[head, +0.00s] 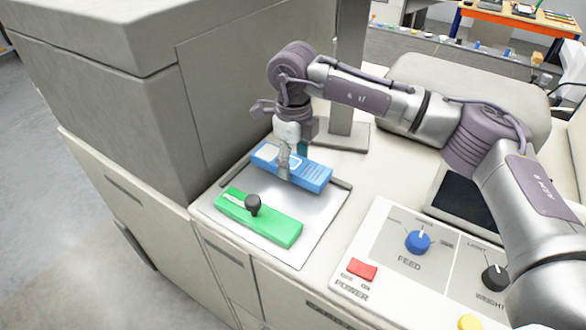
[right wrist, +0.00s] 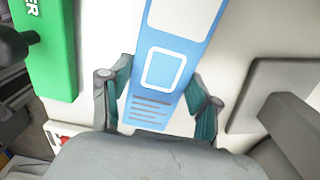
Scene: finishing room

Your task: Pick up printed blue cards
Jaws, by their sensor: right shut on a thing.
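The stack of printed blue cards (head: 315,177) lies on the metal tray (head: 322,210), along its back side. In the right wrist view the blue card (right wrist: 172,55) runs between my fingers, with a white-outlined square and lines of print. My right gripper (head: 288,165) comes down from above and is shut on the blue cards near their middle. The lower end of the stack sits between its teal-padded fingers. Whether the cards are clear of the tray cannot be told. My left gripper is not in view.
A green block (head: 275,227) with a black knob (head: 253,204) lies at the front of the tray. A control panel (head: 375,240) with a blue FEED dial (head: 418,241) and red POWER switch (head: 362,269) stands to the right. A tall grey cabinet (head: 130,130) closes off the left.

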